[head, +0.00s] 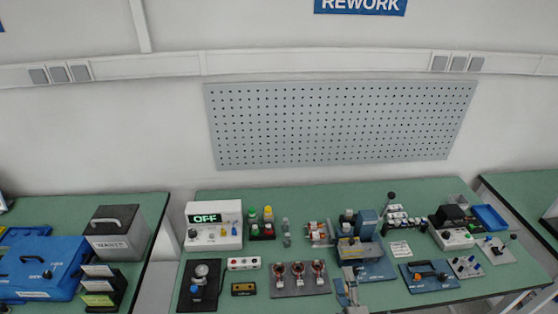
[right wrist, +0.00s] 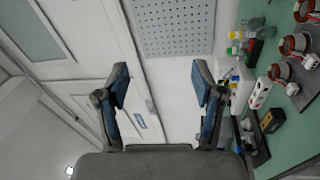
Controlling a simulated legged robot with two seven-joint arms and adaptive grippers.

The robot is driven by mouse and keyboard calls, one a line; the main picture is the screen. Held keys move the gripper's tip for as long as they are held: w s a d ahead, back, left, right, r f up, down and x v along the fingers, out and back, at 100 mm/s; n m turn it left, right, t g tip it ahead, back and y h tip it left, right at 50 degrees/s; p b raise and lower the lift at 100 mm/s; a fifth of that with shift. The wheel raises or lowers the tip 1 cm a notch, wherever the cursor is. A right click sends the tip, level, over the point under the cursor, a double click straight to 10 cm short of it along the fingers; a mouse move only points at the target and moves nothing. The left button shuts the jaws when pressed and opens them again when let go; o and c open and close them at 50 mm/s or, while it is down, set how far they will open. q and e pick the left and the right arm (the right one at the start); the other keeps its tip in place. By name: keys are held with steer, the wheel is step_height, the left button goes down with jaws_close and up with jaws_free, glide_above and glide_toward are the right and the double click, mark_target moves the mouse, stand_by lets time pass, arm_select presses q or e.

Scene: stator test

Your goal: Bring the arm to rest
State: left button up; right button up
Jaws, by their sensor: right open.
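My right gripper (head: 347,289) shows small at the bottom edge of the head view, in front of the green bench (head: 330,298). In the right wrist view my right gripper (right wrist: 160,88) is open, its two blue-padded fingers wide apart with nothing between them. Beyond the fingers are the white wall and the pegboard. My left gripper is not in view.
A tester (head: 214,226) reading OFF stands at the bench's back left. Three copper-wound stators (head: 299,272) sit on a grey plate left of the gripper. A blue fixture (head: 372,262) is close behind it. A pegboard (head: 340,122) hangs on the wall.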

steer(key=s+d+f+m+g+h, duration=0.25)
steer(key=s+f+m+g, duration=0.2)
steer(key=f, duration=0.45)
steer(key=s+d+f+m+g+h, duration=0.2)
steer(key=s+d+f+m+g, duration=0.15)
steer(key=f+m, duration=0.4)
steer(key=s+a+f+m+g+y, duration=0.2)
steer(key=s+f+m+g, duration=0.2)
steer(key=s+f+g, duration=0.65)
steer(key=s+f+t, duration=0.1)
steer(key=s+f, duration=0.1)
steer(key=f, duration=1)
steer(key=s+f, duration=0.3)
steer(key=f, duration=0.9)
steer(key=s+d+f+g, duration=0.1)
steer(key=s+d+f, duration=0.2)
steer(key=s+f, duration=1.4)
steer(key=shift+s+f, duration=0.25)
steer(key=shift+s, duration=0.4)
steer(key=shift+d, duration=0.1)
